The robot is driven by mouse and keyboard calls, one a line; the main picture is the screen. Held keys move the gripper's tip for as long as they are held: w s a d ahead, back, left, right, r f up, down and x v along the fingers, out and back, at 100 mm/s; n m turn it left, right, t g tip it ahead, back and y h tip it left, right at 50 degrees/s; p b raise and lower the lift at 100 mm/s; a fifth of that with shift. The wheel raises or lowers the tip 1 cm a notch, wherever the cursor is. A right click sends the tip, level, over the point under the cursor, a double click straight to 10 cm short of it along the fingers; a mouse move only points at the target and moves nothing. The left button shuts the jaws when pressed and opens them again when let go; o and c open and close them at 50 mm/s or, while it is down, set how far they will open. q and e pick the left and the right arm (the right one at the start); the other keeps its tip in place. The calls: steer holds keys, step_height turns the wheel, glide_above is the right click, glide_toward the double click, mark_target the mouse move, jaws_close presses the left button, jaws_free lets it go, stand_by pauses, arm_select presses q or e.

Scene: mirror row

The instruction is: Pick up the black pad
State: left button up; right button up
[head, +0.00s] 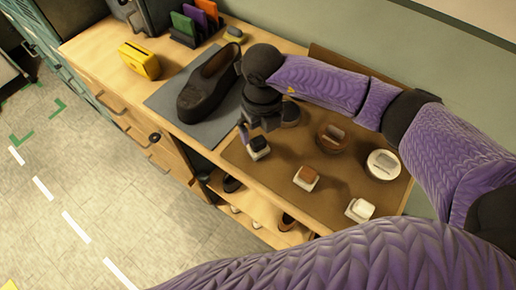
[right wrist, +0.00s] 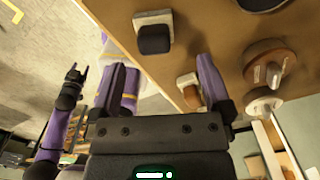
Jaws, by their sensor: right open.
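The black pad (head: 259,142) sits on a pale block near the left end of the brown mat (head: 335,200). My right gripper (head: 252,135) is right at it, pointing down, and partly covers it. In the right wrist view the black pad (right wrist: 154,40) lies just beyond the fingertips, roughly in line with the gap. My right gripper (right wrist: 160,64) is open and nothing is between its fingers. My left gripper (right wrist: 76,72) shows small and far off in the right wrist view; its jaw state is unclear.
A brown pad (head: 307,174) and a white pad (head: 361,207) stand on the mat to the right. Behind are a brown round tin (head: 332,138) and a white one (head: 384,164). A dark shoe (head: 208,85) lies on a grey mat (head: 165,103) to the left.

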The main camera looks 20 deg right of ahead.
mark_target(258, 140)
steer(key=f, duration=0.4)
steer(key=f+b, duration=0.1)
steer(key=f, duration=0.1)
steer(key=shift+a+f, duration=0.15)
steer(key=shift+a, duration=0.2)
steer(key=shift+f, duration=0.35)
steer(key=c, duration=0.8)
jaws_close()
step_height(258, 140, up, 9)
steer(key=shift+r+p, duration=0.1)
steer(key=shift+p, duration=0.85)
steer(key=shift+r, duration=0.45)
steer(key=shift+o, duration=1.6)
jaws_free()
steer(key=c, duration=0.6)
arm_select(q)
steer(key=shift+d+r, duration=0.2)
steer(key=shift+r, duration=0.15)
